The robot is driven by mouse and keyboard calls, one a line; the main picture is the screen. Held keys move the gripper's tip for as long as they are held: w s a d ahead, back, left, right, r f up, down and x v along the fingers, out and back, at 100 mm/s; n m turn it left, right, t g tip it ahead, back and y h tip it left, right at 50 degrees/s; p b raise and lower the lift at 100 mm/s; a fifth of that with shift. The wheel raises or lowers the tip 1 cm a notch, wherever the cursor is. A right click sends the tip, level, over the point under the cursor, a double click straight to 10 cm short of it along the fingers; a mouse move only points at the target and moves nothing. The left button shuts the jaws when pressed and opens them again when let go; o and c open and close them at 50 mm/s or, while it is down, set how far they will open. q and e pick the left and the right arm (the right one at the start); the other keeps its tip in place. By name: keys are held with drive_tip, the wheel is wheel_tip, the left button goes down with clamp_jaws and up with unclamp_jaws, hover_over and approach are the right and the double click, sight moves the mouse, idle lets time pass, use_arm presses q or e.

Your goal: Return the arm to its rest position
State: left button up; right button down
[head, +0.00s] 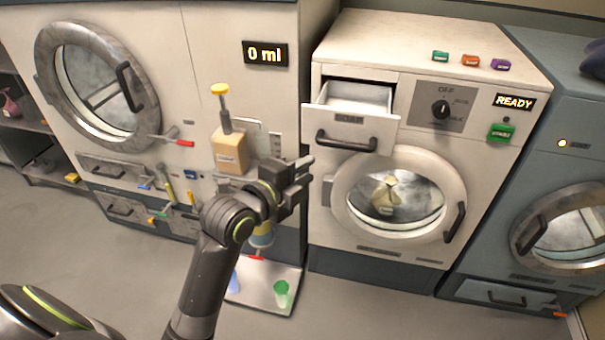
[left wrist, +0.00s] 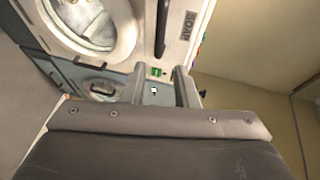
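My left gripper (head: 302,178) is raised in front of the machines, just left of the middle washer (head: 335,225). In the left wrist view its two fingers (left wrist: 160,80) stand apart with nothing between them. The left arm comes up from the bottom of the head view. The washer's soap drawer (head: 350,128) is pulled out, up and to the right of the gripper. The washer's round door (head: 340,205) is closed, with a pale bundle (head: 386,192) behind the glass. My right gripper is not in view.
A dispenser bottle (head: 230,150) stands left of the gripper, under a display reading 0 ml (head: 265,54). A tray (head: 262,292) with a green cup (head: 281,291) is below. The washer's display (head: 515,101) reads READY. The floor (head: 370,310) at front right is clear.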

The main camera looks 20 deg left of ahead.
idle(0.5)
use_arm(q)
drive_tip(key=w+a+f+n+g+y, duration=0.1)
drive_tip(key=a+f+n+g, duration=0.15)
drive_tip(key=f, duration=0.65)
drive_tip(key=w+a+f+n+g+y, duration=0.15)
drive_tip(key=f+n, duration=0.25)
drive_tip(key=f, duration=0.6)
drive_tip(key=s+a+f+n+g+y, duration=0.1)
drive_tip(key=s+a+f+n, duration=0.15)
drive_tip(key=f, duration=0.55)
drive_tip(key=s+a+f+n+g, duration=0.1)
drive_tip(key=s+f, duration=0.3)
drive_tip(key=f, duration=0.3)
drive_tip(key=s+a+f+n+g+y, duration=0.1)
drive_tip(key=s+f+n, duration=0.15)
drive_tip(key=f, duration=0.55)
drive_tip(key=s+a+f+n+g, duration=0.2)
drive_tip(key=s+f+n+g, duration=0.15)
drive_tip(key=s+f, duration=1)
drive_tip(key=s+f+n+g, duration=0.1)
drive_tip(key=s+f, duration=0.3)
drive_tip(key=s, duration=0.8)
drive_tip(key=s+f+n+g, duration=0.2)
drive_tip(key=s+f+n, duration=0.1)
drive_tip(key=s, duration=0.9)
drive_tip(key=shift+s+f+n, duration=0.3)
drive_tip(key=shift+f, duration=0.4)
